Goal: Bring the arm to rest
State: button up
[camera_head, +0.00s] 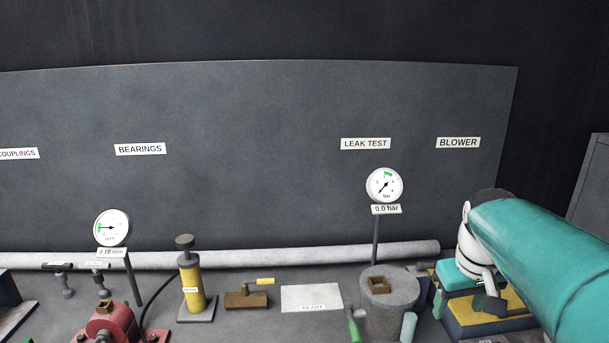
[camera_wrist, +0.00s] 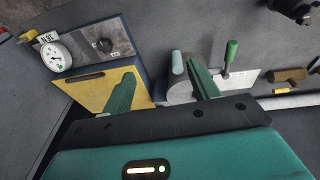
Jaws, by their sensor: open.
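My arm is the large teal and white shape at the right of the head view. It reaches in over the blower end of the bench, and my gripper is largely hidden there behind or below its wrist. In the wrist view my gripper (camera_wrist: 163,84) shows two green fingers spread apart with nothing held between them. One finger is over a yellow panel (camera_wrist: 90,92). The other is in front of a grey cylinder (camera_wrist: 178,92). I cannot tell the fingers' height above these things.
A grey round pot (camera_head: 388,312) stands left of my arm, below a 0.0 bar gauge (camera_head: 384,186). A white READY card (camera_head: 311,298), a brown block with a yellow handle (camera_head: 246,300) and a yellow pump (camera_head: 191,285) stand farther left. A grey back panel (camera_head: 270,190) rises behind.

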jog(key=s+a+f+t, duration=0.3)
jog(key=s+a, duration=0.9)
jog(key=a, duration=0.2)
jog(key=shift+s+a+f+y, duration=0.3)
jog(key=shift+a+f+y, duration=0.05)
jog(key=shift+y, duration=0.05)
jog(key=shift+c, duration=0.2)
jog(key=c, duration=0.5)
jog(key=shift+d+m, duration=0.15)
jog(key=shift+m, duration=0.15)
